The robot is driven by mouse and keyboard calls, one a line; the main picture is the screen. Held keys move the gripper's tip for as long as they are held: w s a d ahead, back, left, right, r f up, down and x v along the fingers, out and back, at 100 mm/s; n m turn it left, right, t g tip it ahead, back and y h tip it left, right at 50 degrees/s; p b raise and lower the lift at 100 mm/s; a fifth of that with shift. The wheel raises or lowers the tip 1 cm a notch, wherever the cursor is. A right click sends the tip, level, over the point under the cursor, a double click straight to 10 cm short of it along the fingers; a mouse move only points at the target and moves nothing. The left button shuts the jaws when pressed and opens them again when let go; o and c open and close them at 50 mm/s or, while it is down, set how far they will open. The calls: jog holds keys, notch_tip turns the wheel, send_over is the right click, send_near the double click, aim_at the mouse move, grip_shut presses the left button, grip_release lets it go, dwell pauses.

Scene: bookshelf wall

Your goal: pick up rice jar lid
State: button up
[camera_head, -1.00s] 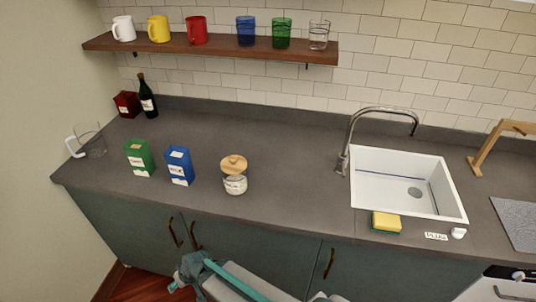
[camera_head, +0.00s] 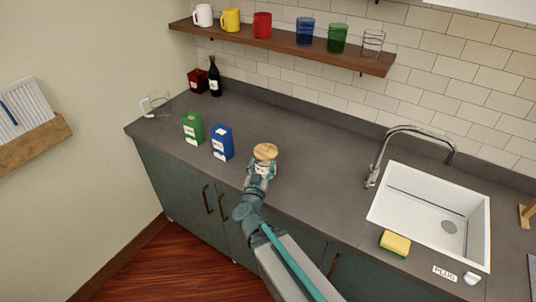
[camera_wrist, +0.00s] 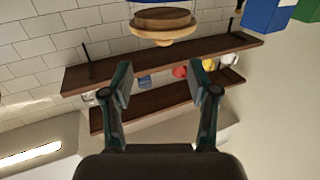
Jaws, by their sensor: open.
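The rice jar lid (camera_head: 265,151) is a round, light wooden disc on top of the jar (camera_head: 262,169) on the grey counter. In the wrist view, which is upside down, the lid (camera_wrist: 162,32) and part of the jar show at the top edge, centred sideways between my fingers but beyond their tips. My gripper (camera_head: 260,172) is at the front side of the jar in the head view, partly hiding its body. In the wrist view my gripper (camera_wrist: 160,82) is open with nothing between its fingers. I cannot tell whether it touches the jar.
A blue box (camera_head: 222,142) and a green box (camera_head: 193,128) stand left of the jar. A glass jug (camera_head: 159,106), a bottle (camera_head: 214,77) and a red box (camera_head: 198,81) are farther left. The counter between jar and sink (camera_head: 378,208) is clear. A shelf (camera_head: 290,47) holds mugs and glasses.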

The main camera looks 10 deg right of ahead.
aim_at(265, 148)
jog(key=w+b, duration=0.1)
jog(key=b, duration=0.3)
jog(key=w+d+b, duration=0.1)
jog(key=b, duration=0.3)
jog(key=shift+f, duration=0.3)
jog(key=shift+w+d+r, duration=0.15)
jog(key=shift+w+r, duration=0.05)
jog(key=shift+w, duration=0.3)
jog(key=shift+w+d+r, duration=0.15)
jog(key=shift+w+r, duration=0.05)
jog(key=shift+w, duration=0.3)
jog(key=shift+w+d+f, duration=0.1)
jog(key=shift+w+d, duration=0.1)
jog(key=shift+w, duration=0.25)
jog(key=shift+r+p+x, duration=0.2)
jog(key=shift+p+x, duration=0.65)
jog(key=shift+x, duration=1.75)
jog(key=shift+a, duration=0.25)
grip_shut()
